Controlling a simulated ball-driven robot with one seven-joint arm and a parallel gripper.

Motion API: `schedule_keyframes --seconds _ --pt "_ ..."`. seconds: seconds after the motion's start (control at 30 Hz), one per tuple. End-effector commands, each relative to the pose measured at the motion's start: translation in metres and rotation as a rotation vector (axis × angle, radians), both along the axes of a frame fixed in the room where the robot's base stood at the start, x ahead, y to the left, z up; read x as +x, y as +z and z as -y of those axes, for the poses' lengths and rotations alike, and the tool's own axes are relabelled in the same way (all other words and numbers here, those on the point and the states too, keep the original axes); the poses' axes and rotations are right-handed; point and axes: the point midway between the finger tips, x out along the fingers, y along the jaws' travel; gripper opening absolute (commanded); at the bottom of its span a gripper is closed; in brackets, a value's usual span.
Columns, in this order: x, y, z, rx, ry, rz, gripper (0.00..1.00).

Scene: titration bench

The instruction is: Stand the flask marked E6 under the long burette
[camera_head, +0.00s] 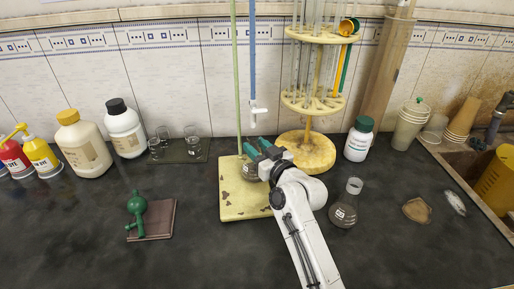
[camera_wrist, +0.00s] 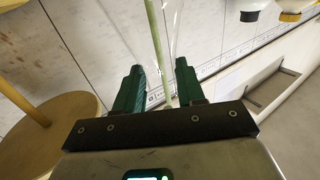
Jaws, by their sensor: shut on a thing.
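A clear glass flask (camera_head: 249,172) with dark contents and a pale label is in my gripper (camera_head: 258,149), over the yellow stand base (camera_head: 236,207). Its marking is too small to read, and the arm partly hides it. Whether it touches the base I cannot tell. The long blue burette (camera_head: 252,50) hangs upright above, its white stopcock (camera_head: 257,110) just over the gripper. In the wrist view, the green jaws (camera_wrist: 160,88) stand either side of faint clear glass. A second labelled flask (camera_head: 343,212) stands on the bench to the right; its mark is unreadable.
A green rod (camera_head: 238,80) rises behind the flask. A round yellow pipette rack (camera_head: 307,155) stands close on the right. A white bottle (camera_head: 359,140) is beyond it. Small beakers (camera_head: 190,140) and a green bulb on a book (camera_head: 152,222) are left.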

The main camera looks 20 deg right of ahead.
Motion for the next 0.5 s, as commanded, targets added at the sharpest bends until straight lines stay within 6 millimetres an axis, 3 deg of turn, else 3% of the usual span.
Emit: schedule_keyframes --seconds 0.1,0.13,0.4,0.5 --pt "0.0001 0.0009 0.0001 0.000 0.000 0.001 0.12" --pt "0.0001 0.0009 0.0001 0.000 0.000 0.001 0.42" --pt "0.0001 0.0004 0.0000 0.000 0.000 0.000 0.67" --pt "0.0000 0.0003 0.0000 0.000 0.000 0.000 0.68"
